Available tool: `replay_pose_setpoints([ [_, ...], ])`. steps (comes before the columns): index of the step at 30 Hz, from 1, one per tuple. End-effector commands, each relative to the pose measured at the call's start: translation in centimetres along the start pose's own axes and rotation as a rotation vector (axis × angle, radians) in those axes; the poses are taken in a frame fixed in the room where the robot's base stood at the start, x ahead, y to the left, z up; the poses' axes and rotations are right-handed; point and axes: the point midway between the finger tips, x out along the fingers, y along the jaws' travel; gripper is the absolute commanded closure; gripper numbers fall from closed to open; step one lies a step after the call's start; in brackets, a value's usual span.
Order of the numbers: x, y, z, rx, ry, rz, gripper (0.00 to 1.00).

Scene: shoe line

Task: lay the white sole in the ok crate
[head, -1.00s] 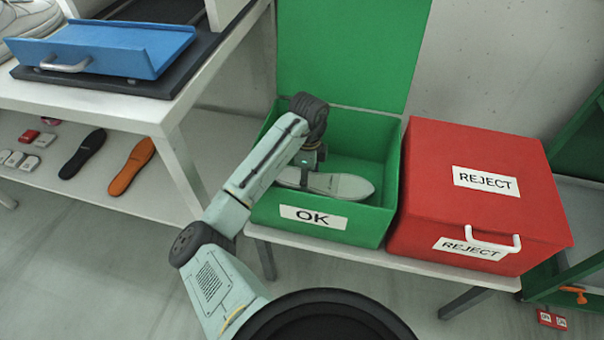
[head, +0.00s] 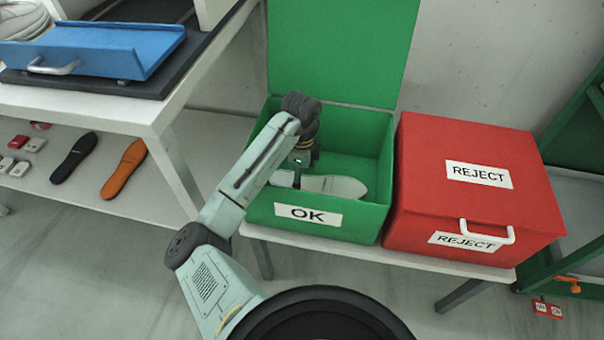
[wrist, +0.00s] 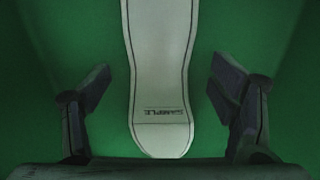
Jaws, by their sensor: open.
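The white sole (head: 335,187) lies flat on the floor of the green OK crate (head: 362,217), along its front wall. In the wrist view the sole (wrist: 160,60) runs between my fingers, with the word SAMPLE near its heel end. My gripper (head: 298,180) is inside the crate above the sole. In the wrist view my gripper (wrist: 158,92) is open, with a finger on each side and a clear gap to the sole. My arm hides part of the sole in the head view. The crate's lid (head: 342,50) stands open at the back.
A closed red REJECT crate (head: 420,180) stands just right of the OK crate. At left is a white table (head: 130,112) with a blue tray (head: 95,45). A black sole (head: 74,158) and an orange sole (head: 124,170) lie on its lower shelf.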

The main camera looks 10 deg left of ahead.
Motion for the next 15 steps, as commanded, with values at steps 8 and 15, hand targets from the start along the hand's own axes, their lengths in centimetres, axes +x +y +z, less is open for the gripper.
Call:
replay_pose_setpoints([
  [8, -1.9, -0.1, 0.0, 0.001, 0.000, -0.002, 0.22],
  [15, -7.2, -0.1, 0.0, 0.001, -0.002, -0.004, 0.22],
])
